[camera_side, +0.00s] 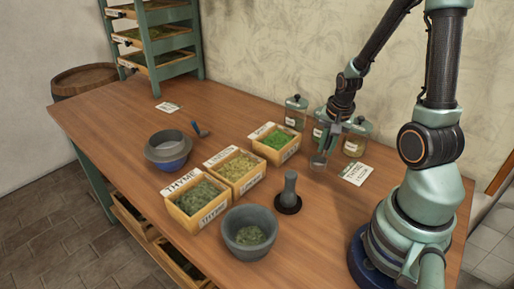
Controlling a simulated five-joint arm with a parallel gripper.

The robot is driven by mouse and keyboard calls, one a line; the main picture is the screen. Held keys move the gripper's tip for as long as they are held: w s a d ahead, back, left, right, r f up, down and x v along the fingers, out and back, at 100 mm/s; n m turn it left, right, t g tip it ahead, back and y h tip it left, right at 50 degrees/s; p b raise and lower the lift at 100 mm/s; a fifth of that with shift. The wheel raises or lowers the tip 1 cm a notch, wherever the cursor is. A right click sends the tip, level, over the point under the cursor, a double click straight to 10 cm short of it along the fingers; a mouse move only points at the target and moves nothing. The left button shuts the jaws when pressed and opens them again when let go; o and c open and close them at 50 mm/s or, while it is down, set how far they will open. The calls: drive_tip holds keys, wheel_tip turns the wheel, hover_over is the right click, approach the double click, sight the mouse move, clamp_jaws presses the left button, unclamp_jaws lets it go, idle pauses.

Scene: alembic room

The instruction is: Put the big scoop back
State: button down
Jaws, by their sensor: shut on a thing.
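My gripper (327,144) points down at the right of the table, in front of the glass jars. It is shut on a grey scoop (319,160), which hangs just below the fingers. The scoop is small in view and partly hidden by the fingers, so I cannot tell whether it touches the table. Another small dark scoop (201,131) lies on the table at the back left, beside a grey bowl with a blue base (168,150).
Wooden boxes of herbs (198,203), (236,170), (275,143) stand mid-table. A stone mortar (249,232) holds green herb. A pestle (289,192) stands on a dark round rest. Lidded jars (296,112) are behind my gripper. A label card (356,174) lies to its right.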

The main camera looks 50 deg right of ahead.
sight(330, 141)
drive_tip(key=shift+s+a+x, duration=0.1)
drive_tip(key=shift+s+x, duration=0.05)
drive_tip(key=shift+x, duration=0.75)
drive_tip(key=shift+s+a+x, duration=0.1)
drive_tip(key=shift+s+x, duration=0.05)
drive_tip(key=shift+x, duration=0.7)
drive_tip(key=shift+f, duration=0.2)
drive_tip(key=c, duration=0.8)
unclamp_jaws()
drive_tip(key=shift+r, duration=0.1)
drive_tip(key=v, duration=1.1)
drive_tip(key=shift+r, duration=0.45)
drive_tip(key=w+a+r+n+t, duration=0.1)
drive_tip(key=a+r+n, duration=0.2)
drive_tip(key=a+n, duration=0.2)
drive_tip(key=w+a+r+n+t+y, duration=0.1)
drive_tip(key=a+r+n, duration=0.3)
drive_tip(key=a+n, duration=0.1)
drive_tip(key=w+a+r+n+t, duration=0.1)
drive_tip(key=a+r+n, duration=0.3)
drive_tip(key=a, duration=0.3)
drive_tip(key=shift+w+a+r+n+t, duration=0.2)
drive_tip(key=shift+w+a+n+t, duration=0.15)
drive_tip(key=shift+n, duration=0.15)
